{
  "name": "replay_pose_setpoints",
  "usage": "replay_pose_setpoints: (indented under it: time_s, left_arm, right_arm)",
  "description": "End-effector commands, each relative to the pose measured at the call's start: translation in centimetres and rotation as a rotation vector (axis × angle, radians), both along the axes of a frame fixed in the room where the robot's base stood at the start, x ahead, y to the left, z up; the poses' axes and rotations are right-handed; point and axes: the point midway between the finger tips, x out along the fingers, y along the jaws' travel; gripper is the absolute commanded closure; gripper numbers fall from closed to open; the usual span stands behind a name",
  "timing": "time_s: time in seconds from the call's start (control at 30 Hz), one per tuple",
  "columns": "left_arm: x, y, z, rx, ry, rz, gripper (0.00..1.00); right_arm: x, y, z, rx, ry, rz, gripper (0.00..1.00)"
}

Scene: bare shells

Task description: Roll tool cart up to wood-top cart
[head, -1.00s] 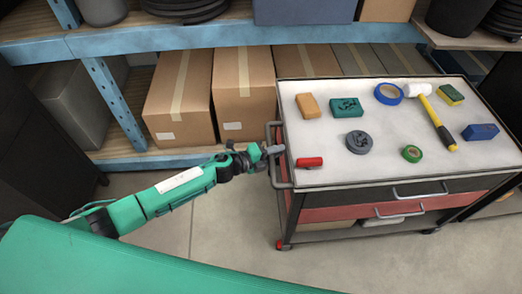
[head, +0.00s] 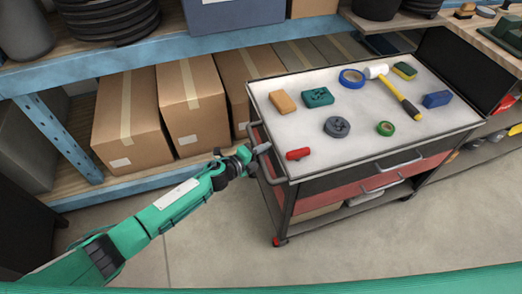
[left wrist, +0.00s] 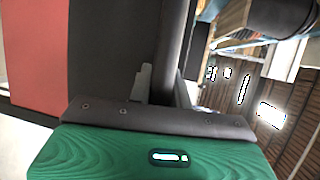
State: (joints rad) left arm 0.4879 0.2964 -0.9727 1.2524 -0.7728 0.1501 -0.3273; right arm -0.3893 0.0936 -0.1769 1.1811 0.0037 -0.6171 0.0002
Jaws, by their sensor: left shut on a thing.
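The tool cart (head: 345,99) stands in the middle right of the head view, with a pale top, dark and red drawers and casters. My left gripper (head: 257,154) is shut on the upright handle at the cart's left end. In the left wrist view the dark handle bar (left wrist: 172,50) runs between the fingers, beside the cart's red and dark side (left wrist: 90,45). A wood top (head: 497,44) with items on it shows at the right edge, beyond the cart; it looks like the wood-top cart, partly cut off. My right gripper is not in view.
On the cart top lie a hammer (head: 400,95), blue tape (head: 351,78), a red tool (head: 298,154) and several small items. A blue-framed shelf (head: 150,60) with cardboard boxes (head: 128,120) stands close behind. Floor (head: 340,245) in front is clear.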

Motion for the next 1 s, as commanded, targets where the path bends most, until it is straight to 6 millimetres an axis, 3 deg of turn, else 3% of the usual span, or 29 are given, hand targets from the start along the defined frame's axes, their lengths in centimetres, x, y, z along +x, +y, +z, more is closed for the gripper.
replay_pose_setpoints:
  time_s: [0.07, 0.1, 0.13, 0.57, 0.77, 1.0]
  left_arm:
    - [-0.1, -0.3, 0.2, -0.004, -0.001, -0.003, 1.0]
    - [-0.1, -0.3, 0.2, -0.004, -0.001, -0.003, 0.76]
    - [-0.1, -0.3, 0.2, -0.004, -0.001, -0.003, 0.71]
    - [-0.2, -0.1, 0.3, -0.005, -0.002, -0.003, 0.71]
    - [-1.8, 2.0, 0.6, -0.002, -0.001, -0.002, 0.71]
    - [-4.9, 5.9, 1.3, 0.0, 0.0, -0.001, 0.71]
  right_arm:
    - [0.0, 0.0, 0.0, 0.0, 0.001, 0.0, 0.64]
    - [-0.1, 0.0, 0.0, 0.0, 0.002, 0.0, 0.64]
    - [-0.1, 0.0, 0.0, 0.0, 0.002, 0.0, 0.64]
    - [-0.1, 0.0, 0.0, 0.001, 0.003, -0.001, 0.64]
    - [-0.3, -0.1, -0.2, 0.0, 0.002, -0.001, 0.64]
    - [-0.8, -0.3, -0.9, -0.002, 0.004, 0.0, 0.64]
